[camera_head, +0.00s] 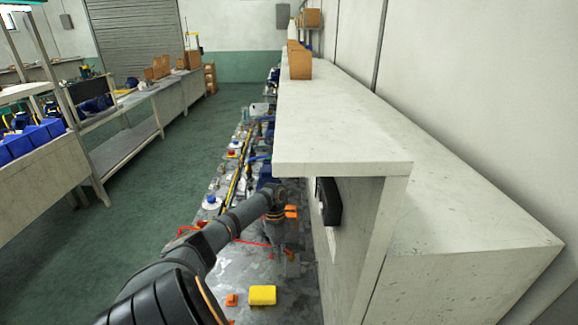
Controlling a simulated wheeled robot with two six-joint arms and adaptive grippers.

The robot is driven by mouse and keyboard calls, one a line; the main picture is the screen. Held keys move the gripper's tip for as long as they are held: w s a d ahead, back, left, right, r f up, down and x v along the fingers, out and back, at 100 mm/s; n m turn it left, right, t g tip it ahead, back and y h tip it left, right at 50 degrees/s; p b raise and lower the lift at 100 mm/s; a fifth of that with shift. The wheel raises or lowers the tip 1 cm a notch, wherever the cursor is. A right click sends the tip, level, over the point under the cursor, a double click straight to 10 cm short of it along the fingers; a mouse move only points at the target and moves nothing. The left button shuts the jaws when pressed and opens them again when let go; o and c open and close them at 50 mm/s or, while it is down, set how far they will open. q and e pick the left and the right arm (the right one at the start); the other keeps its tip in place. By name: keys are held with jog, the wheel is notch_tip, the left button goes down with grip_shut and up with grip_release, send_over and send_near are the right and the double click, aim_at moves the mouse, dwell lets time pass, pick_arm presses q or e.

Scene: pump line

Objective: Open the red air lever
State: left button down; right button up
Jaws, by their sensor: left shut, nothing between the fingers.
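My left arm reaches in from the bottom left, and my left gripper (280,250) hangs down from its wrist over the grey bench beside the shelf unit. The gripper is small and dark here; it is shut with nothing in it. Small red-orange parts (291,255) show right by its fingertips, but I cannot tell whether they are the red air lever or whether the gripper touches them. A thin red line, like a hose, runs on the bench left of the gripper. My right gripper is out of view.
A pale shelf unit (340,120) rises close on the right, with a dark box (329,201) on its side. A yellow block (262,295) and a small orange part (231,299) lie nearer. Cluttered parts fill the bench behind. The green floor (150,215) at left is clear.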

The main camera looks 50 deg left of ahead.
pick_arm(q)
jog(key=shift+w+a, duration=0.1)
jog(key=shift+a, duration=0.25)
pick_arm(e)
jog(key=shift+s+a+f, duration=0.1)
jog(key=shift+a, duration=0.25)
pick_arm(q)
jog(key=shift+r, duration=0.1)
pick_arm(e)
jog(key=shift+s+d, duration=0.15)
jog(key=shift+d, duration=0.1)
